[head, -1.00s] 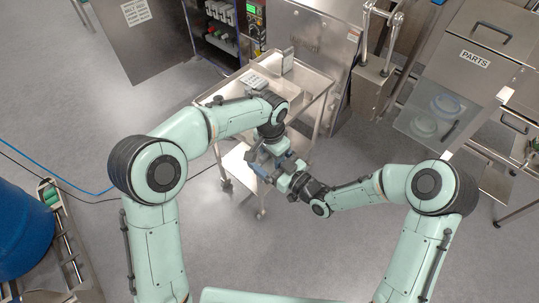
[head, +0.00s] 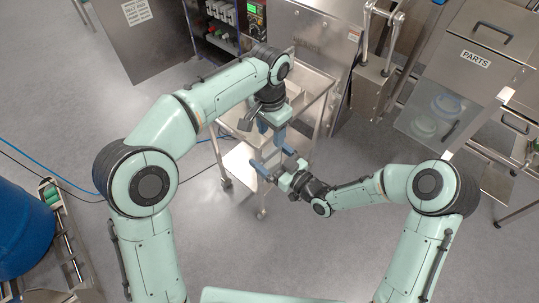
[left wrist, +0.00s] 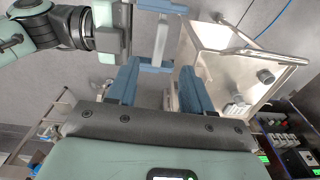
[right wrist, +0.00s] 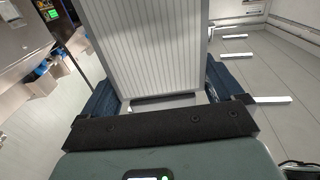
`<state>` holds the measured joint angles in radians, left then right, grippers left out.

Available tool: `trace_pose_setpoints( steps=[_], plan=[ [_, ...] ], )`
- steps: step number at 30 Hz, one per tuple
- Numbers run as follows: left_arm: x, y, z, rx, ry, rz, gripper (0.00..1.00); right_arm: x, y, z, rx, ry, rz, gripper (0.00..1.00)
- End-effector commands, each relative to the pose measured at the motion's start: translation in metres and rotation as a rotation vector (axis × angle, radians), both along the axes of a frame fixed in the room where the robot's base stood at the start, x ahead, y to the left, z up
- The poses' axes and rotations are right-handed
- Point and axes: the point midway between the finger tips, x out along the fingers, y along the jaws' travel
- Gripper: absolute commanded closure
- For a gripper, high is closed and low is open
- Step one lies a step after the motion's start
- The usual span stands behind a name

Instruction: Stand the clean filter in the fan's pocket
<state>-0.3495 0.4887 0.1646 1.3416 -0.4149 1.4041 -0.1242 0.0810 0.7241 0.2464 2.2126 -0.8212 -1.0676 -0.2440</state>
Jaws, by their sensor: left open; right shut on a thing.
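The clean filter is a flat white pleated panel (right wrist: 145,50) in the right wrist view. My right gripper (head: 272,162) is shut on it, with a blue finger on either side. In the left wrist view the filter's pale edge (left wrist: 159,42) shows between the right gripper's blue fingers. My left gripper (head: 271,138) is open and empty, pointing down close to the right gripper and apart from the filter. Its two fingers (left wrist: 160,88) also show spread in the left wrist view. The fan and its pocket cannot be made out now; my left arm covers much of the cart top.
A metal cart (head: 318,100) stands under and behind my grippers. A steel cabinet (head: 315,35) and a shelf unit (head: 222,38) are behind it. A PARTS bin (head: 475,60) stands at right, a blue drum (head: 22,232) at left. The floor in front is clear.

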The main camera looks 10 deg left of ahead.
Motion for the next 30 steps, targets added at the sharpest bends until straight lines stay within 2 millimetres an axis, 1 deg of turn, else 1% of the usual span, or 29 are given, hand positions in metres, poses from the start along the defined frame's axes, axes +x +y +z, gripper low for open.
trace_pose_setpoints(
  steps=[2, 5, 8, 9, 11, 12, 14, 15, 17, 18, 20, 21, 23, 24, 26, 27, 29, 30],
  plan=[
    [0.004, 0.008, -0.005, -0.007, 0.007, 0.057, 0.50, 0.000, 0.000, 0.000, 0.000, 0.000, 0.000, 0.36],
    [0.015, 0.029, -0.023, -0.033, 0.023, 0.221, 0.50, 0.000, 0.000, 0.000, 0.000, 0.000, 0.000, 0.36],
    [0.027, 0.059, -0.055, -0.073, 0.048, 0.466, 0.50, 0.000, 0.000, 0.000, 0.000, 0.000, 0.000, 0.36],
    [0.031, 0.071, -0.072, -0.090, 0.062, 0.566, 0.50, 0.000, 0.000, 0.000, 0.000, 0.000, 0.000, 0.36],
    [0.034, 0.085, -0.103, -0.117, 0.081, 0.690, 0.50, 0.000, 0.000, 0.000, 0.000, 0.000, 0.000, 0.36],
    [0.034, 0.090, -0.125, -0.133, 0.094, 0.740, 0.50, 0.000, 0.000, 0.000, 0.000, 0.000, 0.000, 0.36],
    [0.029, 0.092, -0.158, -0.155, 0.113, 0.781, 0.50, 0.000, 0.000, 0.000, 0.000, 0.000, 0.000, 0.36],
    [0.024, 0.092, -0.179, -0.169, 0.124, 0.793, 0.50, 0.000, 0.000, 0.000, 0.000, 0.000, 0.000, 0.36],
    [0.013, 0.090, -0.211, -0.188, 0.140, 0.802, 0.50, 0.000, 0.000, 0.000, 0.000, 0.000, 0.000, 0.36],
    [0.005, 0.088, -0.231, -0.202, 0.150, 0.805, 0.50, 0.000, 0.000, 0.000, 0.000, 0.000, 0.000, 0.36],
    [-0.010, 0.086, -0.261, -0.221, 0.165, 0.813, 0.50, 0.000, 0.000, 0.000, 0.000, 0.000, 0.000, 0.36],
    [-0.021, 0.085, -0.280, -0.234, 0.174, 0.820, 0.50, 0.000, 0.000, 0.000, 0.000, 0.000, 0.000, 0.36],
    [-0.040, 0.083, -0.307, -0.252, 0.186, 0.833, 0.50, 0.000, 0.000, 0.000, 0.000, 0.000, 0.000, 0.36],
    [-0.054, 0.082, -0.323, -0.262, 0.194, 0.843, 0.50, 0.000, 0.000, 0.000, 0.000, 0.000, 0.000, 0.36],
    [-0.077, 0.080, -0.347, -0.277, 0.204, 0.860, 0.50, 0.000, 0.000, 0.000, 0.000, 0.000, 0.000, 0.36],
    [-0.094, 0.079, -0.361, -0.285, 0.210, 0.874, 0.50, 0.000, 0.000, 0.000, 0.000, 0.000, 0.000, 0.36],
    [-0.120, 0.078, -0.380, -0.294, 0.219, 0.897, 0.50, 0.000, 0.000, 0.000, 0.000, 0.000, 0.000, 0.36],
    [-0.138, 0.077, -0.390, -0.298, 0.221, 0.911, 0.50, 0.000, 0.000, 0.000, 0.000, 0.000, 0.000, 0.36]
  ],
)
